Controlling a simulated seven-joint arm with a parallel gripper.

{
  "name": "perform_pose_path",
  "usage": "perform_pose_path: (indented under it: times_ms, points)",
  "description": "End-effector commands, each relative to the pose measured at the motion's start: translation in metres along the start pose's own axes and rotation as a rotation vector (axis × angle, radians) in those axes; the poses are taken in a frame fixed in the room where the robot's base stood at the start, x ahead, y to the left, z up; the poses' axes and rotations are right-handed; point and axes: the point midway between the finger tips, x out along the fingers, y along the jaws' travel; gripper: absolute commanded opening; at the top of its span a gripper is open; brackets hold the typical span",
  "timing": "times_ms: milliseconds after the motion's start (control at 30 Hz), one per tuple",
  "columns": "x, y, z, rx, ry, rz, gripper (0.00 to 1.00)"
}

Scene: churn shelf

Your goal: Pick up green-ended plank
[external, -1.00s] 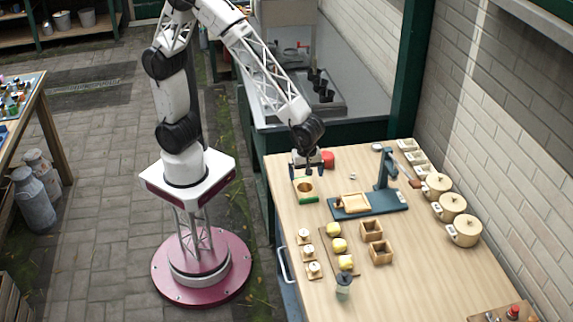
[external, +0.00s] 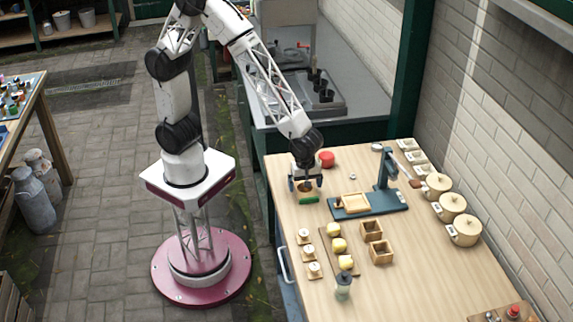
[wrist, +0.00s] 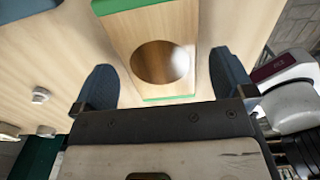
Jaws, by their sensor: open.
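The green-ended plank (wrist: 120,50) is a pale wooden board with a round hole and a green band at each end. In the wrist view it lies between the two fingers of my gripper (wrist: 164,80), with a visible gap to each finger. In the external view only its near green end (external: 309,200) shows clearly; my gripper (external: 305,184) is low over the rest and hides most of it. My gripper is open and empty, with one blue finger on either side of the plank.
A blue stand with a tray (external: 368,205) is close to the right of the plank. A red object (external: 327,158) stands just behind. Small wooden boxes (external: 371,231), yellow lumps (external: 339,244) and a jar (external: 343,287) are nearer the front. Lidded pots (external: 452,206) line the wall.

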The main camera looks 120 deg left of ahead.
Motion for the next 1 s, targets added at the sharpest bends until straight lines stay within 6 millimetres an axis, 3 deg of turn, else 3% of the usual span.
perform_pose_path:
  times_ms: [200,733,1000]
  points:
    - [0.0126,0.0000,0.0001,0.000,0.000,0.000,1.00]
    - [0.0126,0.0001,0.0002,0.000,-0.001,0.001,1.00]
    - [0.0126,0.0001,0.0001,0.000,0.000,0.001,0.59]
